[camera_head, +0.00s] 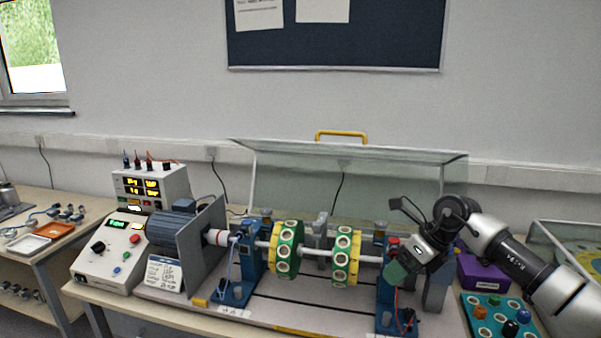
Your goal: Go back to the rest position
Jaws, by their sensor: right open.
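My right gripper (399,268) reaches in from the right and hangs over the right end of the vibration rig, next to the right blue bearing stand (385,310). Its jaws are open, and it partly hides that stand and the shaft end. The rig's shaft (316,251) carries two green and yellow discs, the left disc (286,247) and the right disc (346,256). I cannot tell whether the gripper touches the rig. My left gripper is not in view.
A clear cover with a yellow handle (341,134) stands raised behind the rig. A motor (172,228) and a control box (110,256) are at the left. A purple box (482,274) and a teal tray (470,308) with coloured pieces lie at the right, below my right arm.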

